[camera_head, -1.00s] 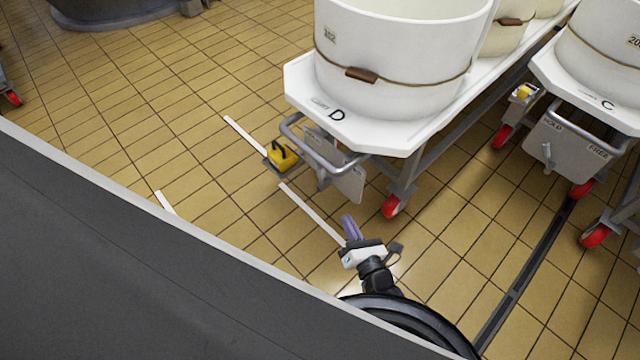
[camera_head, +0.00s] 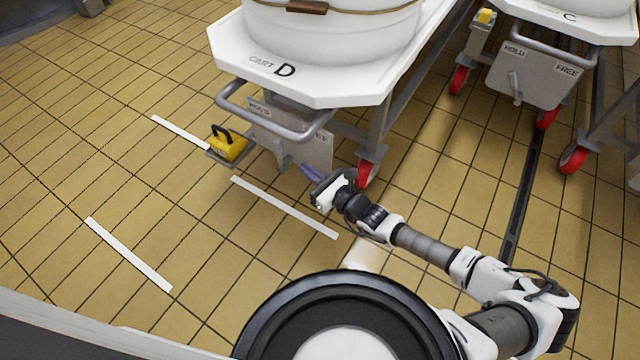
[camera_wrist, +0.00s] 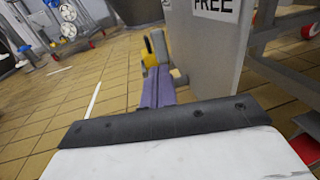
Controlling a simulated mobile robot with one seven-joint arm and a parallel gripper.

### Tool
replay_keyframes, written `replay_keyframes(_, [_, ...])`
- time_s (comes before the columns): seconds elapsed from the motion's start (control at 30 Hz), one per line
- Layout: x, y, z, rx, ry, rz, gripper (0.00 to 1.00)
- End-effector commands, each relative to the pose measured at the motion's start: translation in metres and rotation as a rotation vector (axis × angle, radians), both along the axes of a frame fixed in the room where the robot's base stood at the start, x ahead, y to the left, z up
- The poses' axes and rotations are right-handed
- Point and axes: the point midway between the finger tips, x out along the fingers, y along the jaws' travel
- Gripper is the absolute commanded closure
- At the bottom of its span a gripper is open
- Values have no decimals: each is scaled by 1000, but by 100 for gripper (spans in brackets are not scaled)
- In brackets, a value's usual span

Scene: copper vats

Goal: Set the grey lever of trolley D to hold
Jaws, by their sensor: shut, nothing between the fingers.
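Trolley D (camera_head: 370,85) stands at the upper middle of the head view, its white top marked D. Below its front rail hangs a grey plate (camera_head: 318,152), with HOLD at its left and FREE, partly covered by the rail, at its right. The grey lever (camera_head: 283,158) hangs downward near the plate's middle. My gripper (camera_head: 308,170) has purple fingers, shut and empty, just right of the lever in the picture; I cannot tell whether they touch.
A yellow block with a black handle (camera_head: 228,145) sits on a small bracket left of the plate. A red caster (camera_head: 368,172) is close to my wrist. Trolley C (camera_head: 560,25) stands at the right. White lines mark the open tiled floor at left.

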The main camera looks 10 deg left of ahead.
Motion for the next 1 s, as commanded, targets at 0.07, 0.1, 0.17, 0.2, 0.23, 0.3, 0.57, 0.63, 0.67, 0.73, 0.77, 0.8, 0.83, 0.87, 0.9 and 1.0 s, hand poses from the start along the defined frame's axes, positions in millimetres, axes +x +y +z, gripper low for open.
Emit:
replay_keyframes(0.07, [9,17,-2,5,1,2,100])
replay_keyframes(0.1, [13,23,-2,5,0,0,100])
replay_keyframes(0.17, [19,33,-3,4,1,0,100])
replay_keyframes(0.2, [22,38,-3,4,1,0,100])
replay_keyframes(0.23, [24,42,-3,5,2,-1,100])
replay_keyframes(0.3, [29,49,-3,2,1,-1,100])
replay_keyframes(0.57, [37,61,-1,1,2,-3,100])
replay_keyframes(0.63, [38,61,-1,1,1,-3,100])
replay_keyframes(0.67, [38,61,-1,1,1,-3,100])
replay_keyframes(0.73, [38,61,-1,1,1,-3,100])
replay_keyframes(0.77, [38,61,-1,1,1,-3,100])
replay_keyframes(0.8, [37,61,-1,1,1,-3,100])
replay_keyframes(0.83, [37,61,-1,0,1,-3,100])
replay_keyframes(0.87, [37,61,-1,0,1,-3,100])
replay_keyframes(0.9, [37,61,0,-1,3,-3,100])
replay_keyframes(1.0, [35,61,1,-5,4,-3,100])
